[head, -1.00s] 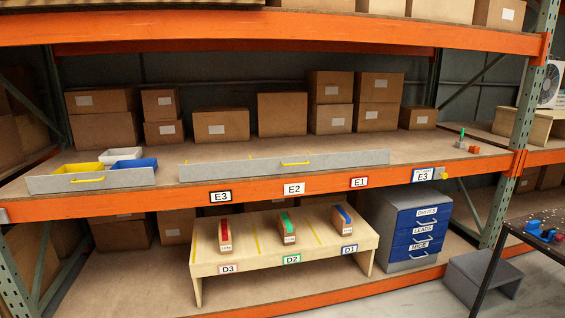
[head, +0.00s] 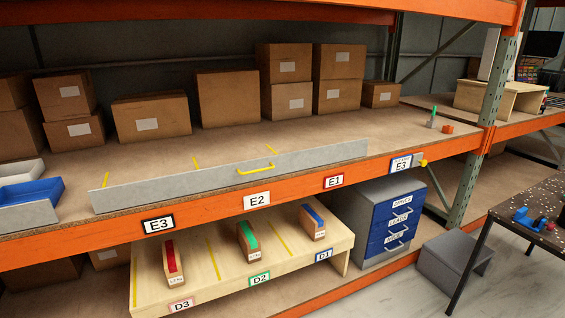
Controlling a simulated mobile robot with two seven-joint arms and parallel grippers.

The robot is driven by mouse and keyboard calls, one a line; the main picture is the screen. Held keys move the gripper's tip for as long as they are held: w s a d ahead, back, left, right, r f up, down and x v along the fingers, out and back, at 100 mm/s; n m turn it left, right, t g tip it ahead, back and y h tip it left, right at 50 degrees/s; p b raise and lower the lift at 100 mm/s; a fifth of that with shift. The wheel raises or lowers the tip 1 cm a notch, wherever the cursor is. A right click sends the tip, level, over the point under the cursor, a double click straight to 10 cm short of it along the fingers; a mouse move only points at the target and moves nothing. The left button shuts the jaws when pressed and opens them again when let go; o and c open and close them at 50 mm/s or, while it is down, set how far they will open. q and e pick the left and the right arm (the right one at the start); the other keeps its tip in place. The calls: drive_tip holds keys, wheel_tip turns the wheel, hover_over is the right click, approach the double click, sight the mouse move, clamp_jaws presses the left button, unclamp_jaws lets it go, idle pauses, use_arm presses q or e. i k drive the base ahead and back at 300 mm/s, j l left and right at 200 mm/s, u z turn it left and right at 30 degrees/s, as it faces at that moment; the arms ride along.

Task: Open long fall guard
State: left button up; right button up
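The long fall guard (head: 215,178) is a long, low grey panel standing upright along the front edge of the middle shelf (head: 330,133). A yellow handle (head: 256,168) is fixed to its face, right of its middle. The guard stands above the E3, E2 and E1 labels on the orange beam. Neither of my grippers is in view.
Cardboard boxes (head: 226,97) line the shelf's back. A shorter guard (head: 28,217) and blue bin (head: 32,192) are at left. Below are a wooden stand (head: 205,272) and blue drawers (head: 392,222). A dark table (head: 530,215) and grey step (head: 455,258) stand at right.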

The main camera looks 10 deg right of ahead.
sight(119, 197)
drive_tip(key=i+j+z, duration=0.7)
drive_tip(key=k+l, duration=0.05)
drive_tip(key=l, duration=0.05)
